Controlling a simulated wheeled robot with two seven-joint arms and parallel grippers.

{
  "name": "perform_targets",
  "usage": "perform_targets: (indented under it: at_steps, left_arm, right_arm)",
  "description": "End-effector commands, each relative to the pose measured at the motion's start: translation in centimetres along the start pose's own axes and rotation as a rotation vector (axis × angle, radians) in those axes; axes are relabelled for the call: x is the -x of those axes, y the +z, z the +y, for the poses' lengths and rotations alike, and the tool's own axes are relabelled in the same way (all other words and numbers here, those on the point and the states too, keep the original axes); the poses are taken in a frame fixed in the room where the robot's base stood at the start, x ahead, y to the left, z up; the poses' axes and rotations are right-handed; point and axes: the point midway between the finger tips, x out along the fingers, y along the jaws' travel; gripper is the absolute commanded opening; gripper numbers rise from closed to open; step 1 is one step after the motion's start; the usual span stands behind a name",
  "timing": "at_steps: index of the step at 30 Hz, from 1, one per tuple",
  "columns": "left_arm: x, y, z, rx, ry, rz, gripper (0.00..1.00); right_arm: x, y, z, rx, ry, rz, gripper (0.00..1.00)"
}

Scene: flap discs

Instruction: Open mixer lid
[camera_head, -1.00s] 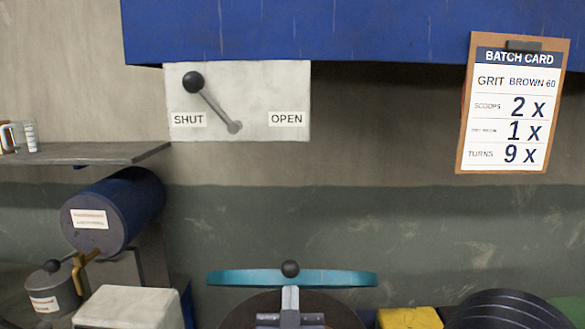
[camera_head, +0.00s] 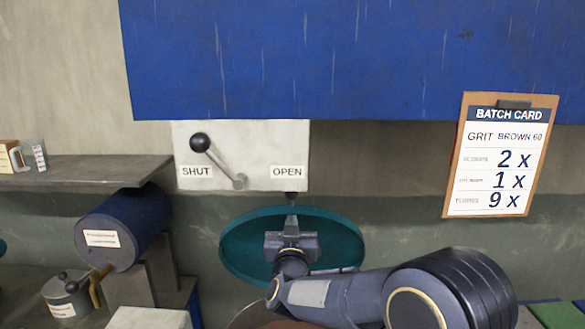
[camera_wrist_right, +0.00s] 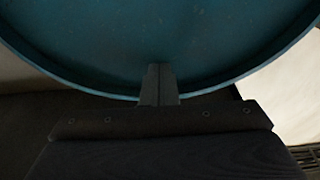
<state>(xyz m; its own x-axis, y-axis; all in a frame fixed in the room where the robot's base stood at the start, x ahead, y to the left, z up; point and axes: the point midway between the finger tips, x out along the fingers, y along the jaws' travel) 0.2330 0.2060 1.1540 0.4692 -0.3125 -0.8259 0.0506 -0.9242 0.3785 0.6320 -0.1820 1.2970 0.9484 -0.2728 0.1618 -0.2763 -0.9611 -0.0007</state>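The mixer lid (camera_head: 240,250) is a teal disc, raised and tilted back, its broad face towards me. A brown part of the mixer (camera_head: 250,316) shows below, mostly hidden by my arm. My left gripper is out of view.
A lever panel (camera_head: 250,140) marked SHUT and OPEN is on the wall, its lever at SHUT. A blue hood (camera_head: 330,60) overhangs. A batch card (camera_head: 495,160) hangs at right. A blue drum (camera_head: 120,230), a pot (camera_head: 67,298) and a shelf (camera_head: 90,168) are at left.

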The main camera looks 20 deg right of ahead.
Motion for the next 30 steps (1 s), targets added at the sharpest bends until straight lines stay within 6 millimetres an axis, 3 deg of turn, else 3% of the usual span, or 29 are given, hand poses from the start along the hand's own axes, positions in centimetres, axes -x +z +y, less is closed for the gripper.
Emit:
perform_targets:
  at_steps: [8, 24, 30]
  left_arm:
    - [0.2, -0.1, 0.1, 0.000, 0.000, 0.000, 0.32]
    - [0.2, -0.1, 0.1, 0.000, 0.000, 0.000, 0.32]
    - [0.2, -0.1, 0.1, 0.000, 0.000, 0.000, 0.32]
  right_arm:
    - [-5.5, -1.5, 0.1, -0.001, 0.004, -0.052, 0.00]
    - [-16.3, -1.1, 0.1, 0.002, 0.003, -0.162, 0.00]
    - [-19.1, -0.6, 0.0, 0.001, -0.001, -0.189, 0.00]
